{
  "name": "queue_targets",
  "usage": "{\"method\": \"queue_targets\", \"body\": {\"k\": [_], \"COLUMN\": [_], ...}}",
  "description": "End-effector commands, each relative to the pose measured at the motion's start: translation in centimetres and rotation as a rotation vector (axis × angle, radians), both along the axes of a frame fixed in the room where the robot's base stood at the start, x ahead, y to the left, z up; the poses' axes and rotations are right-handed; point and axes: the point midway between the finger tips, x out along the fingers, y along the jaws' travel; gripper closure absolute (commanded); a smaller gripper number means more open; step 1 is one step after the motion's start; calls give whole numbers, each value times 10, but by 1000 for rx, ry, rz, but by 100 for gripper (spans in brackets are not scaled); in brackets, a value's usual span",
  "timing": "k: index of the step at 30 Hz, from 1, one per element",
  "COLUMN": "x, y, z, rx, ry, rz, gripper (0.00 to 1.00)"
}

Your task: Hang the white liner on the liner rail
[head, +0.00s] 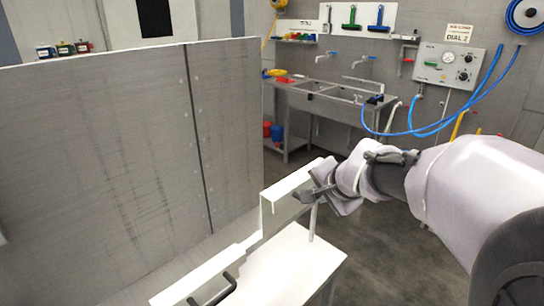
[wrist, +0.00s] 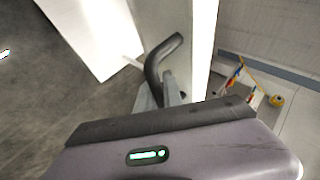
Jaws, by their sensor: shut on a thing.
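My gripper (head: 316,194) is shut on the dark handle of a white panel-like piece, which looks like the white liner (head: 283,196). The liner is upright, with a bent top edge, above the right end of a white stand (head: 290,272) in the head view. In the wrist view, the curved dark handle (wrist: 160,68) rises from my gripper (wrist: 172,92) beside the liner's white face (wrist: 193,35). A second white piece with a dark handle (head: 216,289) lies at lower left. I cannot tell which part is the liner rail, or whether the liner touches the stand.
A tall grey partition (head: 110,150) stands left of and behind the stand. A steel sink bench (head: 320,95) with taps is at the back, with red and blue buckets (head: 276,132) below. Blue hoses (head: 440,118) hang at right. The grey floor right of the stand is clear.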

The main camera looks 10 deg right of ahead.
Motion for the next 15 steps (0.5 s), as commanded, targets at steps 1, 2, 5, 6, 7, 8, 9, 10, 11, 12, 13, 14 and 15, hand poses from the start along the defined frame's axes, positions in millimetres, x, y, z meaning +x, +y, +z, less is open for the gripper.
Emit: {"method": "queue_targets", "body": {"k": [1, 2, 5, 6, 7, 8, 9, 10, 11, 12, 13, 14, 15], "x": [4, 7, 16, 20, 22, 25, 29, 31, 32, 32, 32, 32, 32], "y": [4, 6, 13, 15, 17, 19, 22, 24, 24, 23, 23, 23, 23], "z": [4, 3, 3, 3, 4, 3, 4, 4, -3, -12, -17, -21, -25], "rx": [1, 1, 1, 0, 1, 0, -1, 1, 0, 0, 0, 0, 0], "ry": [1, 2, 2, 2, 2, 2, 2, 2, 0, -1, 0, 0, 0], "rz": [3, 2, 2, 2, 2, 2, 2, 2, 1, 0, 0, 0, 0], "gripper": [100, 100, 100, 100, 100, 100, 100, 100, 100, 100, 100, 100, 100]}}
